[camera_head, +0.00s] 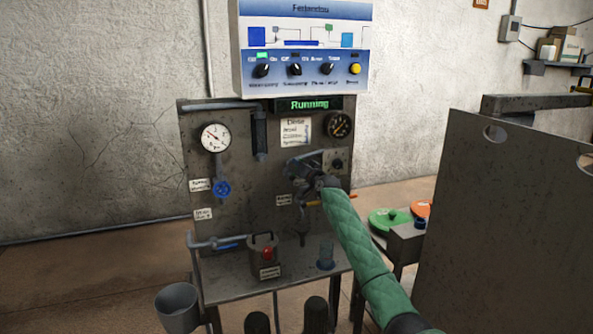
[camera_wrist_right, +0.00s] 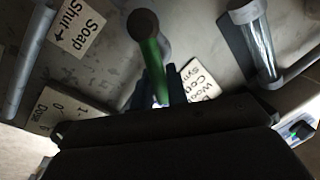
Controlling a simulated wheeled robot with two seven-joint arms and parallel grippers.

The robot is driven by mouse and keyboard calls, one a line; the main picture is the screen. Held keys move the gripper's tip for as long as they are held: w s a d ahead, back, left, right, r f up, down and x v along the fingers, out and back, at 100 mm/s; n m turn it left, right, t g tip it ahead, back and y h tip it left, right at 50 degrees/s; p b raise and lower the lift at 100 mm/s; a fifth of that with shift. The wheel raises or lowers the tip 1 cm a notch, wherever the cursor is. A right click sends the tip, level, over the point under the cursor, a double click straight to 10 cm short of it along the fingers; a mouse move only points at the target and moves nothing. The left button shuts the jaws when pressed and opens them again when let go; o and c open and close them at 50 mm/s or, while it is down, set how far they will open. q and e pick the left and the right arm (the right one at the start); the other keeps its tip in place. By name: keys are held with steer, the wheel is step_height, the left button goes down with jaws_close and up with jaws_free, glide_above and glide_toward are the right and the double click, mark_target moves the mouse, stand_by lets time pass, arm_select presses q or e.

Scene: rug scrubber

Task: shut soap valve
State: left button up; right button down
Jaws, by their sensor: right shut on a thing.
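The soap valve shows in the right wrist view as a green lever (camera_wrist_right: 151,52) with a dark round end, beside a label (camera_wrist_right: 80,27) reading "Soap Shut" with an arrow. My right gripper (camera_wrist_right: 157,92) is at the lever, its dark fingers shut on it. In the head view my right gripper (camera_head: 303,167), at the end of the green-sleeved arm, is against the right part of the grey panel (camera_head: 240,175) and hides most of the valve. My left gripper is not in view.
A blue valve knob (camera_head: 222,188) and a white gauge (camera_head: 215,137) are on the panel's left. The display (camera_head: 309,105) reads "Running". A red button box (camera_head: 265,255) stands on the shelf below. A large grey panel (camera_head: 505,220) stands at the right.

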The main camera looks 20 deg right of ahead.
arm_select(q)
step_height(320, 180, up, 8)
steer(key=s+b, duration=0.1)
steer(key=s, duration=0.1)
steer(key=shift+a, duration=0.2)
arm_select(e)
steer(key=shift+d+f+m+t+h, duration=0.25)
steer(key=shift+d+f+m+h, duration=0.45)
steer(key=shift+m, duration=1.6)
steer(key=shift+d+f+m+t+h, duration=0.3)
steer(key=shift+f+m, duration=0.7)
steer(key=shift+m, duration=1.3)
steer(key=shift+d+f+m+t+h, duration=0.15)
steer(key=shift+d+f+m+h, duration=0.55)
steer(key=shift+m, duration=1.6)
steer(key=shift+a+f, duration=0.2)
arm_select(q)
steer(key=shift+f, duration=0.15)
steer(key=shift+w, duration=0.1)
arm_select(e)
steer(key=c, duration=1.5)
jaws_free()
